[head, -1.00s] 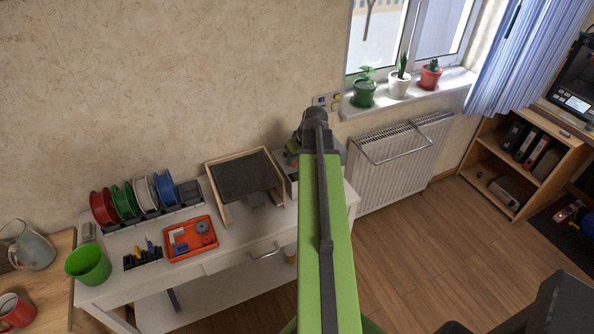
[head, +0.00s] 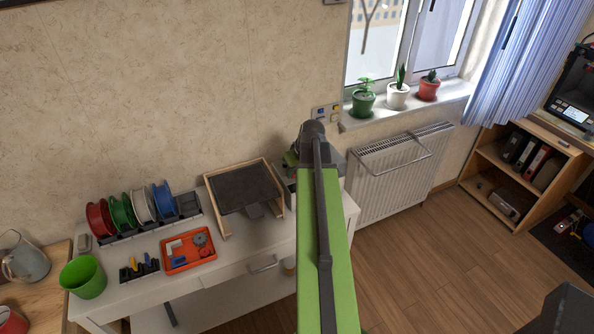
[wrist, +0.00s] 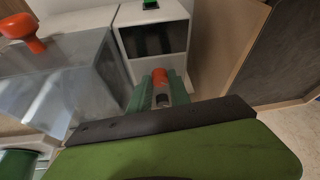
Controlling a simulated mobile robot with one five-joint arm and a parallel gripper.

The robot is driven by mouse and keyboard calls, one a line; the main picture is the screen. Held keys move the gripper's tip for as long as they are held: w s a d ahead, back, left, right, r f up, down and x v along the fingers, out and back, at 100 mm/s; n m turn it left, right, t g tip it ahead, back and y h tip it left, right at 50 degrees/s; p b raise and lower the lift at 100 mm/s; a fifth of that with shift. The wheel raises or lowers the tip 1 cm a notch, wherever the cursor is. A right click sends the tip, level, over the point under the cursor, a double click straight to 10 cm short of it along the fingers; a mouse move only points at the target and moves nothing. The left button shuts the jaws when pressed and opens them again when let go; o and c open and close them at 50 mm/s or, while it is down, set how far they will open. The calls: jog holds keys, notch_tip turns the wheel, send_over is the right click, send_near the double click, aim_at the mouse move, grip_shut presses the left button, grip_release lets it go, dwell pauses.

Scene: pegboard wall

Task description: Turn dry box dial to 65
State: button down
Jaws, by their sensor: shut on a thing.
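In the wrist view a pale box with a dark window (wrist: 157,40) and a small green lit display (wrist: 150,4), apparently the dry box, stands ahead of my gripper (wrist: 158,90). The green fingers are shut on a small orange-red part (wrist: 160,76), apparently the dial, low in front of that box. Its markings and setting are too small to read. In the head view my green arm reaches to the back right of the white table (head: 235,268), and it hides my gripper and most of the box there.
A grey see-through case (wrist: 75,75) with a red knob (wrist: 18,28) is close on the left in the wrist view. A wood-framed dark panel (head: 245,188) stands left of my arm. Spools (head: 142,205) and an orange tray (head: 188,251) are farther left.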

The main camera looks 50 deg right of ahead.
jog(key=m+h, duration=0.1)
jog(key=m, duration=0.2)
jog(key=shift+s+a+g, duration=0.1)
jog(key=shift+g, duration=0.2)
jog(key=m+h, duration=0.1)
jog(key=m, duration=0.2)
jog(key=shift+a+g, duration=0.1)
jog(key=shift+g, duration=0.2)
jog(key=m, duration=0.2)
jog(key=m+g+h, duration=0.1)
jog(key=m, duration=0.1)
jog(key=m+g, duration=0.1)
jog(key=m, duration=0.1)
jog(key=shift+w+a+h, duration=0.1)
jog(key=shift+w+h, duration=0.2)
jog(key=m+g, duration=0.1)
jog(key=m, duration=0.2)
jog(key=m+g, duration=0.1)
jog(key=m, duration=0.2)
jog(key=shift+w+m+g, duration=0.2)
jog(key=shift+m+g, duration=0.1)
jog(key=shift+m, duration=0.1)
jog(key=m+g, duration=0.1)
jog(key=m, duration=0.3)
jog(key=shift+m+g+y, duration=0.4)
jog(key=c, duration=1.5)
grip_release()
jog(key=shift+w, duration=0.1)
